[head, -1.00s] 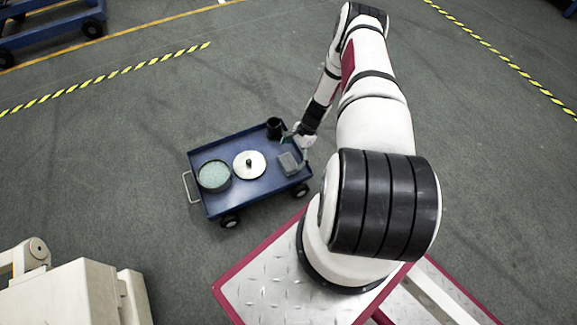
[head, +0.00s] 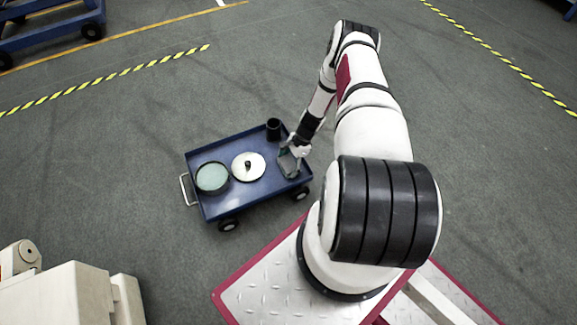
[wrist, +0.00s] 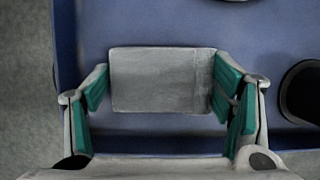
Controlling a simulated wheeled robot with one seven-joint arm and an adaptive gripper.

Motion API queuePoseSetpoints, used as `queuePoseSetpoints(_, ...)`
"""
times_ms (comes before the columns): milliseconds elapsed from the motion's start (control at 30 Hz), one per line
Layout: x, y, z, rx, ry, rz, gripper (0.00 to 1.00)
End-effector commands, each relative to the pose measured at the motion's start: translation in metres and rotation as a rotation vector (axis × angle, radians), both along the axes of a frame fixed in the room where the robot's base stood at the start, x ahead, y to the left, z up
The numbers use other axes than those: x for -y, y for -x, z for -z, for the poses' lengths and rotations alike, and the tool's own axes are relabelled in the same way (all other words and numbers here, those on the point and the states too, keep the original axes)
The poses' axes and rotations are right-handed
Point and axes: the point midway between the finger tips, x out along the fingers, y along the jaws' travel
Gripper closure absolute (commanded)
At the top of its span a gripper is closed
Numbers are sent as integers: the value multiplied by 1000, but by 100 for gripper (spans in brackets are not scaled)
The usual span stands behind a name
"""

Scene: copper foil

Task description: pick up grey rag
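The grey rag (wrist: 160,80) is a flat, folded rectangle on the blue cart's tray. In the head view the rag (head: 288,164) shows near the tray's right end, partly covered by my gripper (head: 293,150). In the wrist view my gripper (wrist: 160,88) has its green-padded fingers on either side of the rag. The right finger appears at or very near the rag's right edge, and the left finger lies close to its left edge. I cannot tell whether either finger presses on it. The rag appears to lie on the tray.
The blue cart (head: 228,199) also carries a round dish with pale green contents (head: 212,177), a white disc with a dark knob (head: 248,166) and a black cup (head: 274,129). The cup (wrist: 305,92) stands right of my gripper. The tray has a raised rim.

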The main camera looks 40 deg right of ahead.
Motion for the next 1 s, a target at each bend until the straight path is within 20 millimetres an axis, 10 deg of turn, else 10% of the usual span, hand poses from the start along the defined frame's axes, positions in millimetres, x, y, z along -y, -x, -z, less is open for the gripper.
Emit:
queuePoseSetpoints(467,0,0,-3,-1,0,0,57)
queuePoseSetpoints(800,0,0,-39,0,0,-1,57)
queuePoseSetpoints(1000,-14,44,-42,-4,-5,5,57)
